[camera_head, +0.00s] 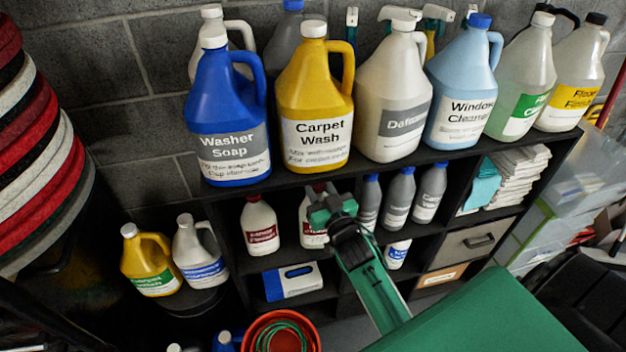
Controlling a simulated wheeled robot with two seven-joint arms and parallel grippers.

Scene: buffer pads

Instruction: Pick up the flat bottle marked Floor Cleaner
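Large jugs, including Washer Soap (228,120) and Carpet Wash (313,100), crowd the top shelf. A red bucket (280,332) is below.

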